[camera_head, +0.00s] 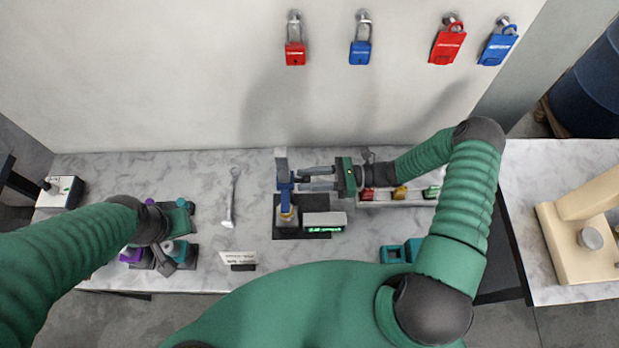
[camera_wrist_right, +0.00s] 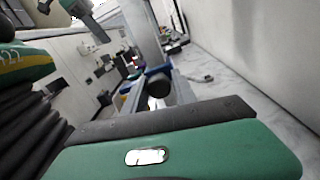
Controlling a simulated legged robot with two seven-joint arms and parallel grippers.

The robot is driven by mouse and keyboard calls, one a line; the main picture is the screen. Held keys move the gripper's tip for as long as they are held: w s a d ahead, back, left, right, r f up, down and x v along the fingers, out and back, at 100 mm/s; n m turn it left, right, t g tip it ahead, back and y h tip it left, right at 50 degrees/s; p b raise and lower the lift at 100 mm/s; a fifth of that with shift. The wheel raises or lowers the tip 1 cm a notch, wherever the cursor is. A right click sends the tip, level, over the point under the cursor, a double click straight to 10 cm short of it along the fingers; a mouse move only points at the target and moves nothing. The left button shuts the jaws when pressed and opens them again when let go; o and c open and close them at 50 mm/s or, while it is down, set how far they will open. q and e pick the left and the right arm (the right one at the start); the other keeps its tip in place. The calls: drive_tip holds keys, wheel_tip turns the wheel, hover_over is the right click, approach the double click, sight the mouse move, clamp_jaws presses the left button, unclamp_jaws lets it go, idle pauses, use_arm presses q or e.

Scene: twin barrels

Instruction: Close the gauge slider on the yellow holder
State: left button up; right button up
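The gauge stands near the middle of the table in the head view, with an upright grey column (camera_head: 281,158) and a blue slider (camera_head: 285,182) on it. The blue part also shows at the fingertips in the right wrist view (camera_wrist_right: 158,70). Whether the fingers grip it I cannot tell. My left gripper (camera_head: 165,250) is at the left, its fingers unclear.
A grey box with a lit green display (camera_head: 324,222) sits right of the holder. A wrench (camera_head: 232,197) lies to the left. A tray (camera_head: 390,201) with coloured parts is to the right. Purple and teal items (camera_head: 177,251) are by my left gripper. Padlocks hang on the wall.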

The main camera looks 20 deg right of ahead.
drive_tip(key=o, duration=0.3)
drive_tip(key=shift+w+a, duration=0.1)
drive_tip(key=shift+a, duration=0.05)
drive_tip(key=b+v, duration=0.5)
drive_tip(key=v, duration=1.2)
drive_tip(key=shift+b, duration=0.4)
